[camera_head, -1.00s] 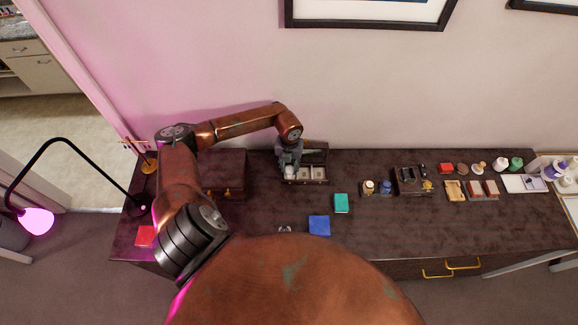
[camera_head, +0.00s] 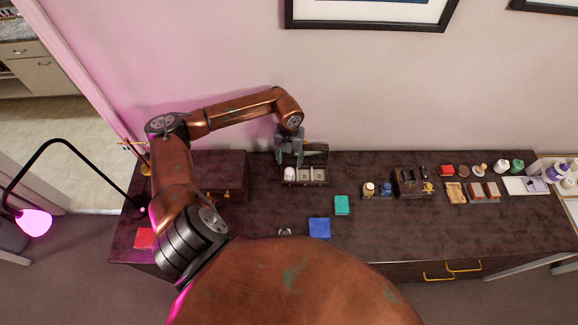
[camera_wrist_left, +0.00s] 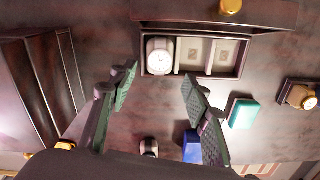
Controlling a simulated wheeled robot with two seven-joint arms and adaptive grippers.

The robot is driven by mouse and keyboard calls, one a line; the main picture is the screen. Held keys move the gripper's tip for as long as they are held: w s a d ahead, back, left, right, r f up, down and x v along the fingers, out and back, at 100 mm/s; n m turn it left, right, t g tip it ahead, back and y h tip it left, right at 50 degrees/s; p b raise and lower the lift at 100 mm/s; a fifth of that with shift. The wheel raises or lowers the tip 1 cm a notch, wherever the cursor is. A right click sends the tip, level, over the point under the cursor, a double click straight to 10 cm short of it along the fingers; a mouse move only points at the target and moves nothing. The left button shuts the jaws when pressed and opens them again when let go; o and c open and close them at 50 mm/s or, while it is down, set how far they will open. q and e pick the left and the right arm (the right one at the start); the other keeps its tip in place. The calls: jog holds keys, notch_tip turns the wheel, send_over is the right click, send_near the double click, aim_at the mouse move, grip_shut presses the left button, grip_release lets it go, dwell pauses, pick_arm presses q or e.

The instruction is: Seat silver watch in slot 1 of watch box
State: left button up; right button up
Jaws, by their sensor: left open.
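The watch box (camera_wrist_left: 240,65) is open, with its lid (camera_wrist_left: 215,12) raised; in the head view the box (camera_head: 304,184) stands near the back of the dresser. A silver watch with a pale dial (camera_wrist_left: 159,57) sits in the leftmost compartment, around or on a light cushion; it shows as a small white shape in the head view (camera_head: 289,172). The other two compartments hold pale cushions and no watch. My left gripper (camera_wrist_left: 159,80) is open and empty; in the head view it (camera_head: 290,158) is above the box's left end, apart from the watch. My right gripper is not in view.
A dark brown case (camera_head: 222,176) stands left of the box. A teal block (camera_head: 342,205), a blue square (camera_head: 319,228) and a small grey item (camera_head: 285,232) lie in front. Several small objects, including a dark organizer (camera_head: 410,182), fill the right side. The wall is close behind.

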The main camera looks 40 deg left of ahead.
pick_arm(q)
notch_tip(320, 180, up, 5)
jog(key=shift+r+b, duration=0.15)
jog(key=shift+b, duration=0.15)
dwell(0.4)
